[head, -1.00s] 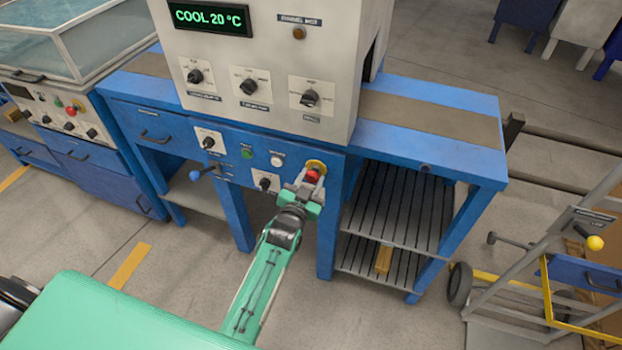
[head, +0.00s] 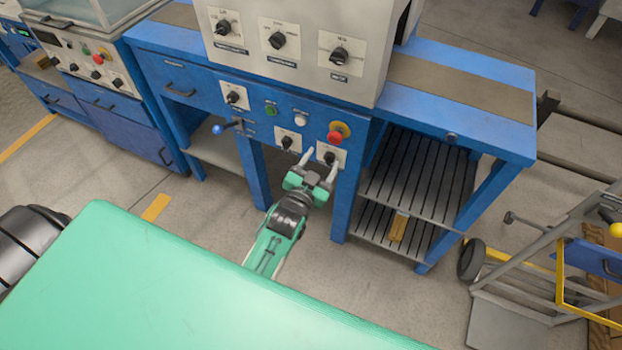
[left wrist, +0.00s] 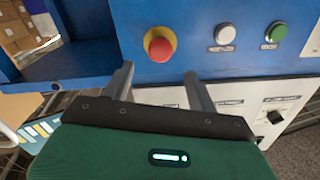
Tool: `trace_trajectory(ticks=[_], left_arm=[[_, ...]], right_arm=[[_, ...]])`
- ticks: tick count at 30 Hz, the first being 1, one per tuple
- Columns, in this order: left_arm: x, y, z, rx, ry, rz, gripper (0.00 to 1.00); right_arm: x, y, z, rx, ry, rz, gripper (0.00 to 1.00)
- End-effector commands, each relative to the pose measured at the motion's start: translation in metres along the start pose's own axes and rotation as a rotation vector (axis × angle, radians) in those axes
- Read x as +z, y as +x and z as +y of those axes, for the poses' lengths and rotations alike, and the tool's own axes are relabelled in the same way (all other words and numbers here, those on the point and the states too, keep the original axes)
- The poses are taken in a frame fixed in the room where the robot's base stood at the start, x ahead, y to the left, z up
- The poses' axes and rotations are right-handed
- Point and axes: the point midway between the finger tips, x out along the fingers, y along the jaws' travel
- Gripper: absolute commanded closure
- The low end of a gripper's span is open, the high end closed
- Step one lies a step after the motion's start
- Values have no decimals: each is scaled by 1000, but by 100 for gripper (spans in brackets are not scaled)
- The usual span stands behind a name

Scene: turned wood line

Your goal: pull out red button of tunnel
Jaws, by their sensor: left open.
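The tunnel (head: 300,70) is a cream housing on a blue bench with a control panel on its front. Its red button (head: 335,136) sits on a yellow collar at the right of the blue panel. The red button (left wrist: 160,49) shows uncovered in the left wrist view, just beyond the fingertips. My left gripper (head: 321,160) is open and empty, a little below the red button in the head view and apart from it. In the left wrist view its two fingers (left wrist: 157,80) stand spread. My right gripper is not in view.
A white button (head: 300,119), a green button (head: 270,108), a blue-knobbed lever (head: 218,129) and black dials are close by on the panel. A slatted shelf (head: 420,185) is at right, with a hand truck (head: 550,270) beyond it.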

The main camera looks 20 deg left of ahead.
Motion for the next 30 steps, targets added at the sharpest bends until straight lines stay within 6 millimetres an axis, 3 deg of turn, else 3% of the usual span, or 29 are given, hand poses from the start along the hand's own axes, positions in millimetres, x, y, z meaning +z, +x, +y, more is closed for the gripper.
trace_trajectory(ticks=[6,12,30], left_arm=[[1,-39,0,0,0,-1,41],[1,-58,0,0,0,0,41],[0,-62,0,0,0,1,41]], right_arm=[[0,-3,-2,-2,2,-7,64],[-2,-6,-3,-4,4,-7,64],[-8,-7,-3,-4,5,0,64]])
